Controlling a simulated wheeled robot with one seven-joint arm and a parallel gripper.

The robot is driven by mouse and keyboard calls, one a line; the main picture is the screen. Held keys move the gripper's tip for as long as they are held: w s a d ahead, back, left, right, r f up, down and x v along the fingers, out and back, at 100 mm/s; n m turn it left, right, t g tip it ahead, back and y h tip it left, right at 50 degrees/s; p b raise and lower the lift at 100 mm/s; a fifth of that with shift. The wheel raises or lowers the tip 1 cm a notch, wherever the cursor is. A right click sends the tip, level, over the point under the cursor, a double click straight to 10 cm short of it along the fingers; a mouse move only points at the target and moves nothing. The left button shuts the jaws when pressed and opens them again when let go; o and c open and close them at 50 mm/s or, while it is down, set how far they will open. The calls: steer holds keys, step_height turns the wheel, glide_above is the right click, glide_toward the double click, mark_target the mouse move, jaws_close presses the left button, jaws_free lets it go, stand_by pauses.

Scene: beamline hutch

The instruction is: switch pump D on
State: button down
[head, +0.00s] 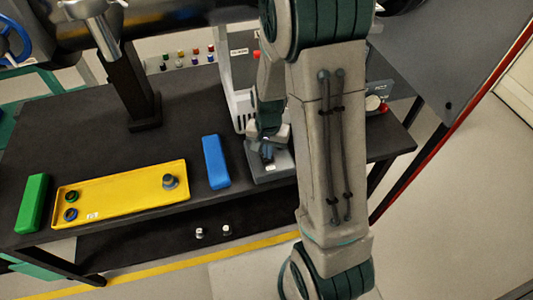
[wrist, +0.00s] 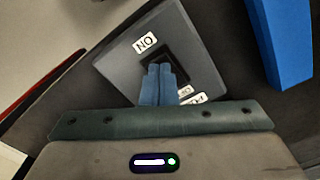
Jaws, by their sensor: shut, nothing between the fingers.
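The grey switch box (wrist: 120,72) shows in the wrist view with a black rocker switch (wrist: 177,66) in its top. A white ON label (wrist: 145,42) lies at one side of the rocker. Two more white labels (wrist: 188,95) lie on the opposite side, partly hidden by my fingers, so I cannot read the pump letter. My gripper (wrist: 159,69) is shut and empty, its blue fingertips over the rocker. I cannot tell whether they touch it. In the head view the box (head: 272,174) sits at the bench's front edge, with my gripper (head: 268,156) just above it.
A blue block (head: 216,162) lies left of the box on the dark bench (head: 95,130). Further left are a yellow tray (head: 120,192) with small round parts and a green block (head: 33,203). A white upright frame (head: 227,75) stands behind my gripper. A red-topped item (head: 375,104) is at right.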

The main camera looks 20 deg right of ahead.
steer(key=shift+f, duration=0.3)
steer(key=shift+r, duration=0.1)
steer(key=shift+r+p, duration=2.5)
steer(key=shift+r, duration=0.95)
steer(key=shift+r, duration=0.1)
steer(key=s+r+n+t, duration=0.3)
steer(key=s+r+n, duration=0.3)
steer(key=s+r, duration=0.8)
steer(key=v, duration=0.4)
steer(key=shift+w+r, duration=0.25)
steer(key=shift+w, duration=0.1)
steer(key=c, duration=2.1)
jaws_free()
steer(key=shift+c, duration=0.2)
